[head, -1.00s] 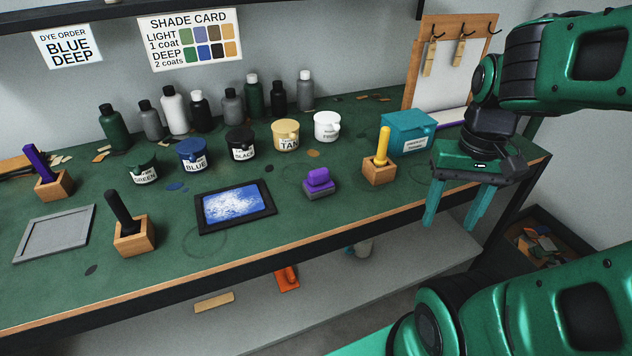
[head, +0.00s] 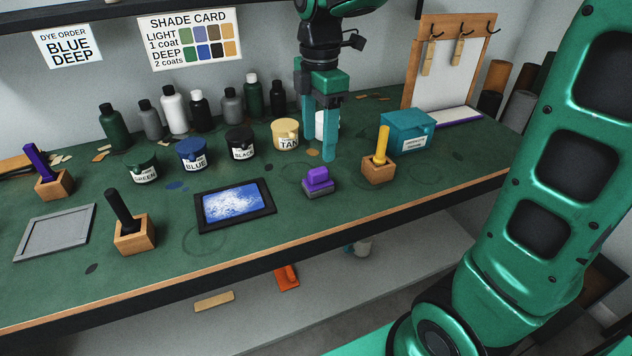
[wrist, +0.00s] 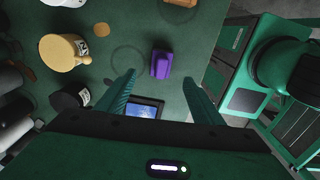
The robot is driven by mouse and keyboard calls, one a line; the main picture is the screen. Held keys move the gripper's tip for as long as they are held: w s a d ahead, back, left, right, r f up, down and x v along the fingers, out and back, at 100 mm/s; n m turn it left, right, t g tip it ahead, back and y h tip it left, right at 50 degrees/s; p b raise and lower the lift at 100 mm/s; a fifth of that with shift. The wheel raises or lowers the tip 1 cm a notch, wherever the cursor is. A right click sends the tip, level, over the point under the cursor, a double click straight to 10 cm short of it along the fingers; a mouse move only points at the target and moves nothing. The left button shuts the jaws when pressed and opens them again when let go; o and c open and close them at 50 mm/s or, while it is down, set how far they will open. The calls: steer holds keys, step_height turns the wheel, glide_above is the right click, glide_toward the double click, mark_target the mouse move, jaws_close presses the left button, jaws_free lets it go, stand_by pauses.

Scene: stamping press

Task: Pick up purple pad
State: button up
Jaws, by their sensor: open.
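The purple pad (head: 318,180) is a small purple block on a grey base. It rests on the green bench top, right of the black-framed blue tray and left of the wooden holder with the yellow handle. It also shows in the wrist view (wrist: 161,64), beyond and between the fingertips. My gripper (head: 320,157) is open and empty, pointing down above the bench behind the pad, in front of the white jar. In the wrist view my gripper (wrist: 158,75) has its two teal fingers apart, with the pad not touched.
The blue tray (head: 233,206) lies left of the pad. The yellow-handled stamp (head: 382,145) stands in a wooden block to its right. The tan jar (head: 286,135) and the partly hidden white jar (head: 320,124) stand behind. A teal box (head: 408,133) is at the right. Bench around the pad is clear.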

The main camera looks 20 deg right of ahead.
mark_target(318, 169)
step_height(318, 169, down, 10)
steer(key=shift+s+a+f, duration=0.1)
stand_by(0.5)
steer(key=shift+c, duration=0.2)
steer(key=c, duration=1.1)
